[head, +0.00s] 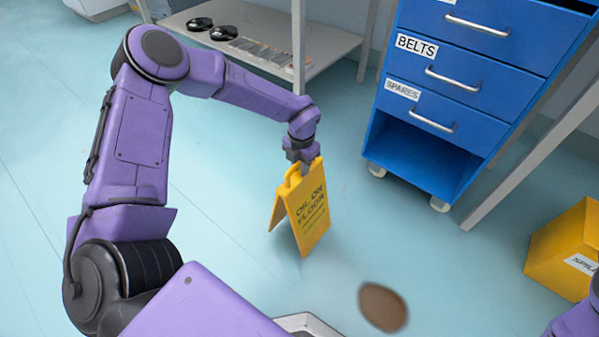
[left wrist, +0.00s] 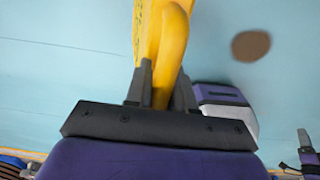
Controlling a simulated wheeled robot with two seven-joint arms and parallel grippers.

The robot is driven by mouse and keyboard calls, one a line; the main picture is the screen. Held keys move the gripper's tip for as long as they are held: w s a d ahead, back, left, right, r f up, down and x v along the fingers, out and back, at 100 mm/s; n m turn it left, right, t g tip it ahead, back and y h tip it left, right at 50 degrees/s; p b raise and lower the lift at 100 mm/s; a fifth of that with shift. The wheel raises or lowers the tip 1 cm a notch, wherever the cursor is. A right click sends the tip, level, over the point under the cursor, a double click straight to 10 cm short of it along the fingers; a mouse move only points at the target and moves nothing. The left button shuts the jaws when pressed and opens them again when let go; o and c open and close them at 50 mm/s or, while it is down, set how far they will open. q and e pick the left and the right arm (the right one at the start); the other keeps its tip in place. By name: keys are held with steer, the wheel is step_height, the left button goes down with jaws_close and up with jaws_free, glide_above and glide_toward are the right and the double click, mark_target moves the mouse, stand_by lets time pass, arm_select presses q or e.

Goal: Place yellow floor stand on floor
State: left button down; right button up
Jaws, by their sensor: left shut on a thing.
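The yellow floor stand (head: 308,213) is an A-shaped folding sign with dark lettering that reads "OIL ON FLOOR". It is upright with its two panels spread apart. My left gripper (head: 301,166) is shut on the handle at its top, with the arm reaching down from above. In the left wrist view the yellow handle (left wrist: 173,45) sits between the two dark fingers (left wrist: 160,88). I cannot tell whether the stand's feet touch the floor. My right gripper is not in view; only a bit of purple arm shows at the lower right.
A brown oil patch (head: 383,307) lies on the pale blue floor right of the stand, also in the left wrist view (left wrist: 250,46). A blue drawer cabinet (head: 413,160) on casters stands behind. A yellow spill box (head: 545,258) is at right. A grey shelf (head: 275,68) is at the back.

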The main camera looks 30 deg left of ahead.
arm_select(q)
steer(key=shift+w+a+f+b, duration=0.1)
steer(key=shift+f+b, duration=0.55)
steer(key=shift+f, duration=1)
steer(key=shift+f, duration=0.15)
steer(key=c, duration=1)
jaws_free()
steer(key=shift+o, duration=0.2)
step_height(320, 180, up, 12)
steer(key=p, duration=0.4)
steer(key=shift+f, duration=0.25)
steer(key=shift+r, duration=0.4)
